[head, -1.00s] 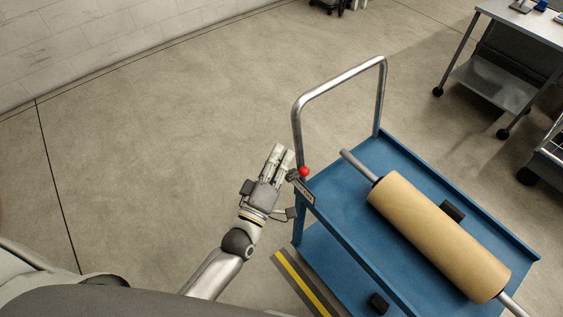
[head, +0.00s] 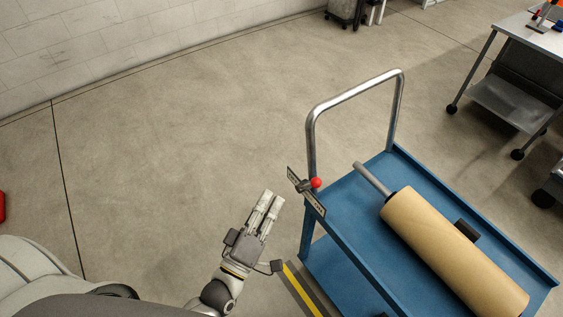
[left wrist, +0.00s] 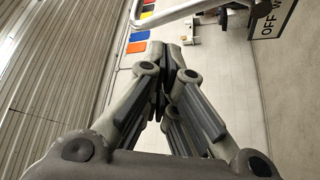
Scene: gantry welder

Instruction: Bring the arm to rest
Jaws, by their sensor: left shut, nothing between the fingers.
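My left gripper (head: 270,198) is shut and empty, over bare floor to the left of the blue cart (head: 345,222) in the head view. In the left wrist view its fingers (left wrist: 172,50) come together with nothing between them. A lever with a red knob (head: 316,183) stands at the cart's near left corner, by a lettered plate (head: 318,206). The gripper is apart from the knob, below and left of it. Part of the plate (left wrist: 275,20) also shows in the left wrist view. My right gripper is not in view.
The cart carries a tan roll (head: 450,250) on a metal shaft and has a tall metal handle (head: 311,140). A wheeled metal table (head: 510,100) stands at the upper right. Open floor (head: 170,150) lies to the left, up to a pale wall (head: 100,40).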

